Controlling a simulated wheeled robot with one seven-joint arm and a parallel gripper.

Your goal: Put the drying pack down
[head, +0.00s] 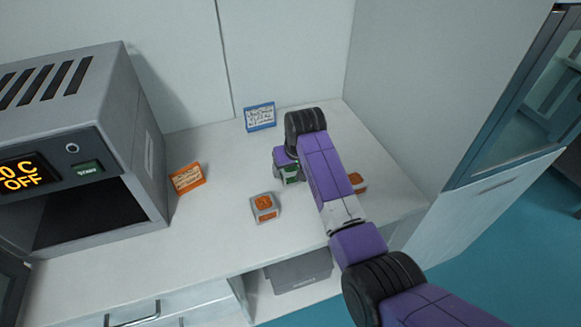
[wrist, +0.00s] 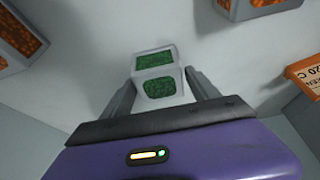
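The drying pack, a pale block with green windows (wrist: 158,76), sits between the two fingers of my gripper (wrist: 160,88) in the wrist view. A finger lies along each side of it, and my gripper looks shut on it. In the head view the green-marked pack (head: 291,176) shows at the lower edge of my purple gripper, over the right part of the counter (head: 222,235). My wrist partly hides it there. I cannot tell whether its underside touches the counter.
A similar block with an orange top (head: 264,207) stands left of the arm; another (head: 358,182) is partly hidden to the right. An orange card (head: 187,178) stands beside the grey oven (head: 150,140). A blue card (head: 260,116) stands at the back wall.

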